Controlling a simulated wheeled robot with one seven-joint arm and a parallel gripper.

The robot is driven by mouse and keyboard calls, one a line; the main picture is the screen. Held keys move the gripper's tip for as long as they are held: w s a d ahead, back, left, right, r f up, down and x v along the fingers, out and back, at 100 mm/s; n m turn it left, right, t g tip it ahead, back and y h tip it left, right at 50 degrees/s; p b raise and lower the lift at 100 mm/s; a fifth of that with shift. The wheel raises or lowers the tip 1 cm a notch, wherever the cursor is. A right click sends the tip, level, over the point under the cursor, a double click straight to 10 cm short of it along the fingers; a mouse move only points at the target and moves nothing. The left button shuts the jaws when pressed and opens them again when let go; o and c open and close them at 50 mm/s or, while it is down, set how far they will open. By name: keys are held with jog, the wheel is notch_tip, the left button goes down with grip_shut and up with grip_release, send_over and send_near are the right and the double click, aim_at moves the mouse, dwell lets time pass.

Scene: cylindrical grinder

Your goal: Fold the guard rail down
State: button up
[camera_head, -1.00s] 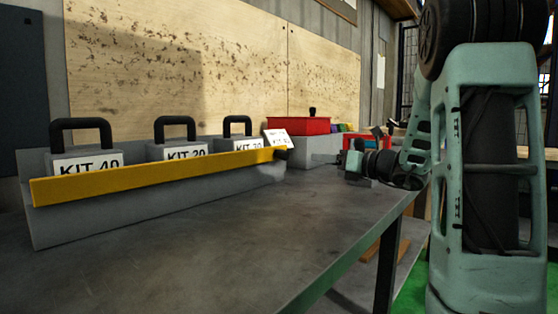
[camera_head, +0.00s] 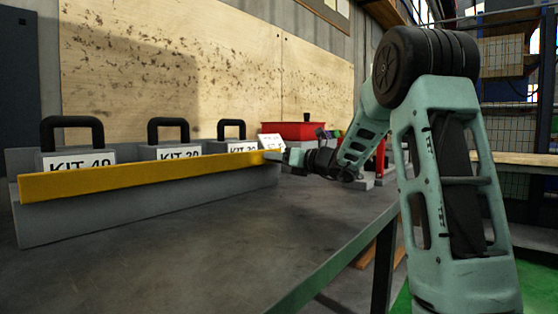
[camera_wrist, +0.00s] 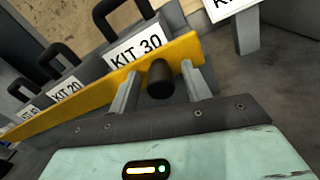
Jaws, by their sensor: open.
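The guard rail (camera_head: 140,176) is a long yellow bar across the front of a grey holder, raised in front of the kit boxes. In the wrist view the rail (camera_wrist: 90,98) runs diagonally, with a dark round knob (camera_wrist: 160,78) near its right end. My gripper (camera_head: 272,156) is at the rail's right end in the head view. In the wrist view my gripper (camera_wrist: 158,85) is open, its two fingers on either side of the knob. I cannot tell whether a finger touches it.
A red bin (camera_head: 300,131) is further back. The grey tabletop (camera_head: 190,235) in front is clear.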

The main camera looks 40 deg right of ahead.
jog(key=c, duration=1)
jog(key=shift+f+t+b, duration=0.3)
jog(key=shift+f+b, duration=0.1)
jog(key=shift+b, duration=0.65)
jog(key=shift+s+f+t+b, duration=0.15)
jog(key=shift+t+b, duration=0.25)
jog(key=shift+b, duration=0.8)
jog(key=shift+r, duration=0.2)
jog(key=o, duration=1)
jog(key=p+v, duration=0.3)
jog(key=v, duration=1.4)
jog(key=shift+s+d+p, duration=0.1)
jog(key=shift+s+p, duration=0.1)
jog(key=shift+p, duration=0.2)
